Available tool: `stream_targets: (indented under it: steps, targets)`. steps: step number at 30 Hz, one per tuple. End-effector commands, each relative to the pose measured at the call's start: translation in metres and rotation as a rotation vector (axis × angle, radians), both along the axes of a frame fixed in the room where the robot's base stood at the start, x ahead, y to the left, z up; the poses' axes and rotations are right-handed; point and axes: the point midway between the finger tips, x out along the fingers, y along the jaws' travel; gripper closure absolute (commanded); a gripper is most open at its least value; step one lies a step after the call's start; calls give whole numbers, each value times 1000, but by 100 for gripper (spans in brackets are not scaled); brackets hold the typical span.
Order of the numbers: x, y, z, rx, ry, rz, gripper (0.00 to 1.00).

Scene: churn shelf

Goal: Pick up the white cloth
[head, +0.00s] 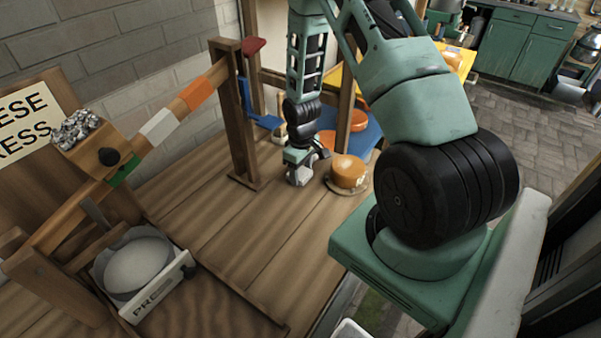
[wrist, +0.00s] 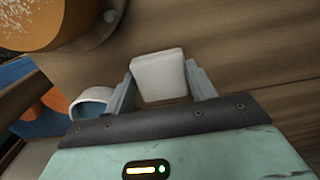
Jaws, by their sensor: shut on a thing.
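The white cloth (wrist: 158,76) looks like a small folded block in the wrist view. It sits between the two fingers of my gripper (wrist: 160,88), which are shut on it from either side. In the head view my gripper (head: 302,172) points down at the wooden table, just left of an orange round (head: 348,170). The cloth cannot be made out clearly there, and whether it touches the table I cannot tell.
A wooden post (head: 240,120) stands left of my gripper, with a slanted banded beam (head: 157,128). A press with a round grey pot (head: 135,262) stands front left. A blue surface (head: 357,138) lies behind the orange round. A small cup (wrist: 92,104) is near my gripper. The middle tabletop is clear.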

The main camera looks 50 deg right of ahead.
Motion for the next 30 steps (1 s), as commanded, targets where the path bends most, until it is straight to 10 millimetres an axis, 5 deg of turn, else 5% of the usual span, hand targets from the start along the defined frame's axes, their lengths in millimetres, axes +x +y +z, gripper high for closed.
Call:
stream_targets:
  steps: [8, 21, 30]
  targets:
    - [1, -1, 18, -2, -3, -1, 70]
    - [1, -1, 115, -2, -5, -2, 70]
    - [1, 0, 161, -2, -3, -1, 70]
